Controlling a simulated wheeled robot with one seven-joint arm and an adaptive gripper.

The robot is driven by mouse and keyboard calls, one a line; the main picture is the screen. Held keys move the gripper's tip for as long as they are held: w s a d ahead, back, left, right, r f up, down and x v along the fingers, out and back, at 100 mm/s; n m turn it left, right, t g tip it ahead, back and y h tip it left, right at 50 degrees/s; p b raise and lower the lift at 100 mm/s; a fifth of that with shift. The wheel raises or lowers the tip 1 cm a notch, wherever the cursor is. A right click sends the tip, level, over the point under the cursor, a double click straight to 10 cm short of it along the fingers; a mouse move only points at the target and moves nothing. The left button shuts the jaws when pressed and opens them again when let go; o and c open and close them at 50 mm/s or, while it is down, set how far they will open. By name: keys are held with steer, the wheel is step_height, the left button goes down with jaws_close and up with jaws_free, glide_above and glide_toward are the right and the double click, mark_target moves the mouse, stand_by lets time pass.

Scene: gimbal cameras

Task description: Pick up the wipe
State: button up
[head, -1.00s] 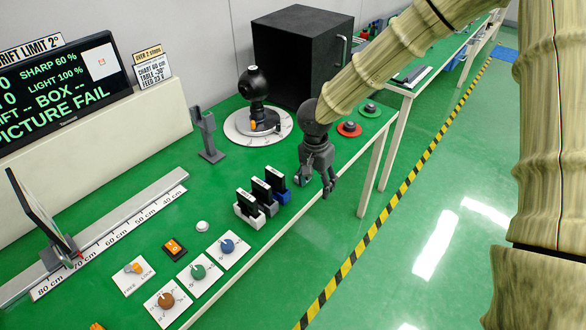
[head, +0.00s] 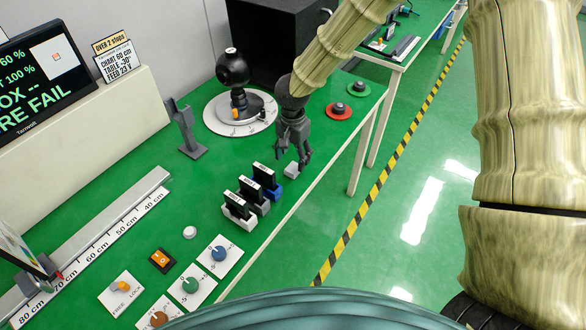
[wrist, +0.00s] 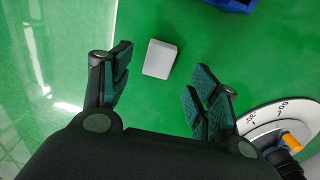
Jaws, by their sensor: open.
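A small light-grey block, which looks like the wipe (head: 291,169), lies on the green bench top near its front edge, to the right of the coloured holders. In the wrist view the wipe (wrist: 160,58) lies flat between and a little beyond my fingertips. My gripper (head: 294,152) points down just above the wipe in the head view. In the wrist view my gripper (wrist: 163,78) has its fingers spread wide, empty, with green surface showing between them and the wipe.
Behind is a round turntable (head: 214,118) with a black gimbal camera (head: 233,68). Red (head: 340,112) and green (head: 351,89) discs lie to the right. The bench front edge is close.

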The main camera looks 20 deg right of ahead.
mark_target(293, 167)
steer(key=shift+s+d+f, duration=0.1)
steer(key=shift+s, duration=0.05)
steer(key=shift+f, duration=0.25)
steer(key=shift+w+f+p, duration=0.25)
steer(key=shift+f+p, duration=0.25)
steer(key=shift+f, duration=1.7)
steer(key=c, duration=0.9)
